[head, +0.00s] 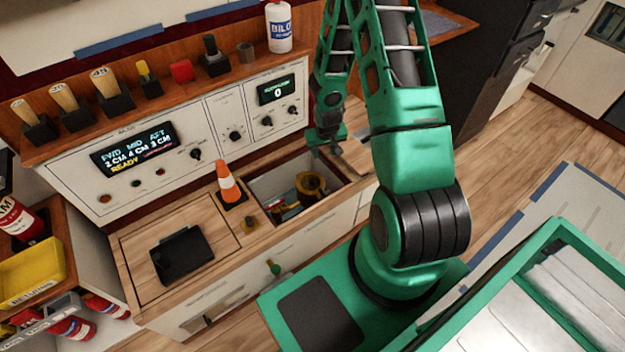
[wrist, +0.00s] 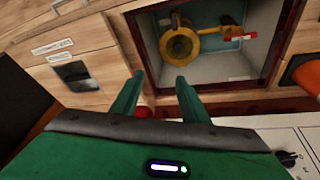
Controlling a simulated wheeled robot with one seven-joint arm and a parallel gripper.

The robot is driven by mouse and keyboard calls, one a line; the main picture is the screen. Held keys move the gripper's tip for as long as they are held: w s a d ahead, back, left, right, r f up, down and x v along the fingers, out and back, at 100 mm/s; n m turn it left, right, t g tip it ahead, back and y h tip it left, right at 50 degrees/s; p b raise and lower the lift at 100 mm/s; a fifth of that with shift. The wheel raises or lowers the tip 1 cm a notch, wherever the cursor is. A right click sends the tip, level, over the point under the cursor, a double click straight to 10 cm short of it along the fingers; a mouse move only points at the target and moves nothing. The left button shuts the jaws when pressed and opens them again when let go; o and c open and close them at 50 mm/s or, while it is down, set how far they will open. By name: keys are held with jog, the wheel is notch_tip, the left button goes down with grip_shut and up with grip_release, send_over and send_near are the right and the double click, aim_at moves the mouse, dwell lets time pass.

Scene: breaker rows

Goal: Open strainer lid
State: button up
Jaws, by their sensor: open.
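The brass strainer (head: 311,184) sits inside an open, light-walled compartment (head: 268,182) in the wooden counter. In the wrist view the strainer (wrist: 180,45) shows as a round brass ring with a darker middle and brass pipework beside it. I cannot tell from these frames which part is its lid or how the lid stands. My gripper (head: 325,147) is beyond the compartment, near its far right corner, and apart from the strainer. In the wrist view my gripper (wrist: 155,84) is open, with two green fingers spread and nothing between their tips.
A red-handled part (wrist: 237,36) lies beside the strainer. An orange cone (head: 229,184) stands at the compartment's left edge. The control panel (head: 200,140) rises behind. A black tablet-like object (head: 182,255) lies on the left counter. A white bottle (head: 279,28) stands on the shelf.

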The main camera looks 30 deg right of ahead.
jog(key=t, duration=0.1)
send_near(312, 179)
jog(key=shift+y, duration=0.3)
jog(key=x, duration=0.8)
jog(key=shift+s+d, duration=0.15)
jog(key=shift+d, duration=0.05)
grip_shut()
